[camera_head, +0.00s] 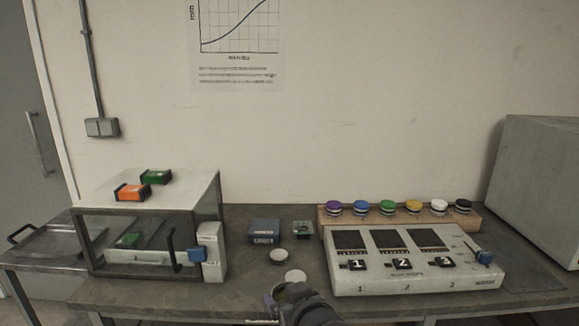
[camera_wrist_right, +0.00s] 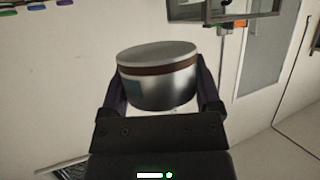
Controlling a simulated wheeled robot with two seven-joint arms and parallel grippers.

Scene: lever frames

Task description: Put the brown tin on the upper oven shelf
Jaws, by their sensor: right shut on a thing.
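The tin (camera_wrist_right: 158,78) is a short silver cylinder with a brown band around its side and a pale flat top. My right gripper (camera_wrist_right: 163,100) is shut on its sides in the right wrist view. In the head view my right gripper (camera_head: 292,292) is low at the bench's front edge, right of the oven, and largely hides what it holds. The oven (camera_head: 213,205) stands at the left with a glazed front and a black upright handle (camera_head: 171,250). The front looks shut. A shelf with a green item (camera_head: 128,240) shows through it. My left gripper is out of view.
An orange block (camera_head: 132,192) and a green block (camera_head: 155,177) lie on the oven's top. A numbered device (camera_head: 415,270) and a rack of coloured-lid tins (camera_head: 387,208) stand right.

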